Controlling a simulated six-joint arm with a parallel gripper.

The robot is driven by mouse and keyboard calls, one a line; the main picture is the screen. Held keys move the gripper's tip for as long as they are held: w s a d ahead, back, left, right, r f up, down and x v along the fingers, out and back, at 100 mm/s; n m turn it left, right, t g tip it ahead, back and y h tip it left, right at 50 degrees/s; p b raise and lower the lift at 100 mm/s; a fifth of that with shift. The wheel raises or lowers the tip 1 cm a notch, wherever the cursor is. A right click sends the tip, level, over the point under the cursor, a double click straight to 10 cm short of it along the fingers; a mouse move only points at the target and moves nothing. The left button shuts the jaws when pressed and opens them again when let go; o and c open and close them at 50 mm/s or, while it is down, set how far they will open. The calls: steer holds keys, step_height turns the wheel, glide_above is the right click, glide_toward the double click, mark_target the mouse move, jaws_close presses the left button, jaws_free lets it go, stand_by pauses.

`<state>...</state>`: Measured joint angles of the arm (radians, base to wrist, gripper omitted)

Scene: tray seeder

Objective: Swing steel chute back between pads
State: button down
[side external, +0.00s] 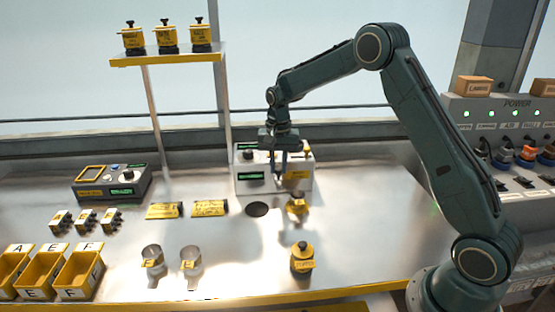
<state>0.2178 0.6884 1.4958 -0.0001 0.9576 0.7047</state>
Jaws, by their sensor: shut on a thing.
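My gripper (279,168) points down in front of the grey seeder box (244,184) at the back middle of the bench. Its fingers are shut on a small part at the box's front, which looks like the steel chute. The chute's outline and the pads are too small and too covered by the fingers to tell apart. I cannot tell whether the chute lies between the pads. A yellow-banded pot (296,206) stands on the bench just below the gripper. A dark round disc (257,209) lies to its left.
A yellow jar with a black knob (302,259) stands nearer the front. Two clear cups (152,260) (190,259), yellow packets (164,210) and yellow bins (80,272) lie left. A shelf (168,58) holds three jars. A power panel (515,105) stands right.

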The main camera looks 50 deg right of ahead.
mark_target(276, 170)
steer(key=shift+w+a+m, duration=0.2)
steer(key=shift+m, duration=0.5)
steer(key=c, duration=1.3)
jaws_free()
steer(key=shift+r, duration=0.15)
step_height(276, 170, up, 14)
steer(key=shift+f, duration=0.2)
